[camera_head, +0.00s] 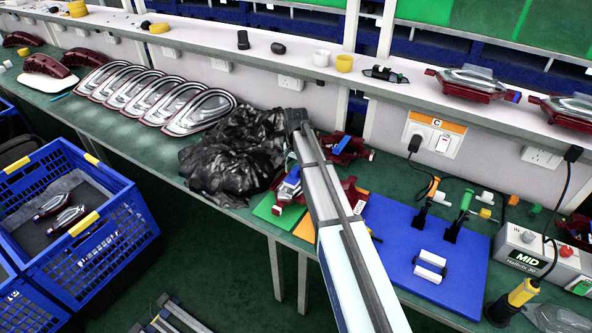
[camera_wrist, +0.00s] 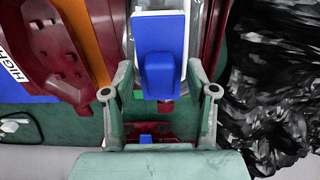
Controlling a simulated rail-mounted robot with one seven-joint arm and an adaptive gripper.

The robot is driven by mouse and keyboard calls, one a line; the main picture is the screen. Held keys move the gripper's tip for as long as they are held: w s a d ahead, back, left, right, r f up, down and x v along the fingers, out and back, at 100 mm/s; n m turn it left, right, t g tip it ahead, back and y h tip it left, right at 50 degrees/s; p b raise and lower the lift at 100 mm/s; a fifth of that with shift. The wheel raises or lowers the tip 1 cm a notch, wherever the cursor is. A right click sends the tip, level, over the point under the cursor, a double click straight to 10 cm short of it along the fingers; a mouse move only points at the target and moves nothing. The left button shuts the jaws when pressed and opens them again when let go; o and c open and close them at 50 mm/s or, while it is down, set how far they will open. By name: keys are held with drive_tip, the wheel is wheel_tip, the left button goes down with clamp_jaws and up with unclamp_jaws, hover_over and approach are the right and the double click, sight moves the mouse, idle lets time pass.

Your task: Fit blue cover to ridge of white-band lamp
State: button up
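A blue cover (camera_wrist: 160,75) with a white border sits at or just over a dark red lamp with a clear lens (camera_wrist: 208,30) in the wrist view. In the head view blue and white parts (camera_head: 290,184) show on a red lamp left of my arm. My gripper (camera_wrist: 160,82) has its fingers apart, one on each side of the blue cover; I cannot tell whether they touch it. My arm hides the fingertips in the head view. A second red lamp (camera_wrist: 52,45), marked "HIGH", lies to the left in the wrist view.
A black plastic bag (camera_head: 232,155) is heaped close beside the lamps. Another red lamp with a blue part (camera_head: 345,147) lies near the wall. A blue mat (camera_head: 400,265) with upright tools, a blue crate (camera_head: 110,235) and a row of lamps (camera_head: 150,97) surround the area.

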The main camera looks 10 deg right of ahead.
drive_tip(key=shift+r, duration=0.1)
wheel_tip(320, 180, up, 12)
idle(0.6)
